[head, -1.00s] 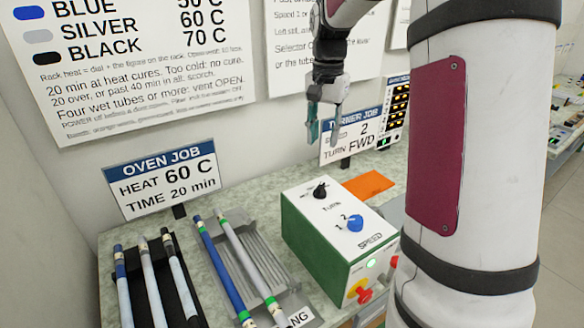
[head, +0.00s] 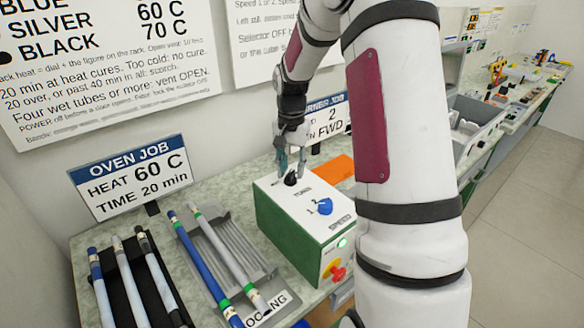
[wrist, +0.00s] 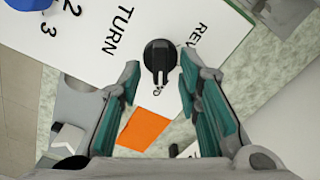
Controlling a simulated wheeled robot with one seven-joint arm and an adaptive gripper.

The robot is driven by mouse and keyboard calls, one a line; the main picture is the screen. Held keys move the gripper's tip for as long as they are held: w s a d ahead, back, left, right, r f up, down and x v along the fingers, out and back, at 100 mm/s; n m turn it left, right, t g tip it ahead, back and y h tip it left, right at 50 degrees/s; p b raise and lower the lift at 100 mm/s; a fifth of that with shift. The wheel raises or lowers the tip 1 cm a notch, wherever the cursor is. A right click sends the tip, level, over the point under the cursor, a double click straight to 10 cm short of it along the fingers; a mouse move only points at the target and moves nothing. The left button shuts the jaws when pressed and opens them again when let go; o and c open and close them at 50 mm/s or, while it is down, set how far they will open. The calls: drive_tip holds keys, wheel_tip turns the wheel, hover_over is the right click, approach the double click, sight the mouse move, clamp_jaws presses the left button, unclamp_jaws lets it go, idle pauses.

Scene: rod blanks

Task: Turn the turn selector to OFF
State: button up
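The turn selector is a black knob (head: 291,179) on the white top of a green-sided box (head: 300,217). In the wrist view the knob (wrist: 160,55) shows from above, with the words TURN and REV printed near it. A small mark at its lower end is partly hidden, and I cannot read it surely. My gripper (head: 292,163) is just above the knob, pointing down. In the wrist view its two teal fingers (wrist: 159,68) are open, one on each side of the knob, with gaps visible. I cannot tell whether the tips reach its height.
An orange sheet (head: 332,170) lies behind. Racks of rods (head: 222,258) stand left.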

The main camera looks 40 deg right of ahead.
drive_tip(key=shift+f, duration=0.2)
clamp_jaws()
idle(0.3)
drive_tip(key=n+p, duration=0.1)
drive_tip(key=n, duration=0.4)
drive_tip(key=shift+w+a, duration=0.1)
drive_tip(key=shift+a, duration=0.05)
drive_tip(key=n+p, duration=0.2)
drive_tip(key=n, duration=0.4)
drive_tip(key=shift+a+n, duration=0.1)
drive_tip(key=shift+n, duration=0.3)
drive_tip(key=shift+w, duration=0.1)
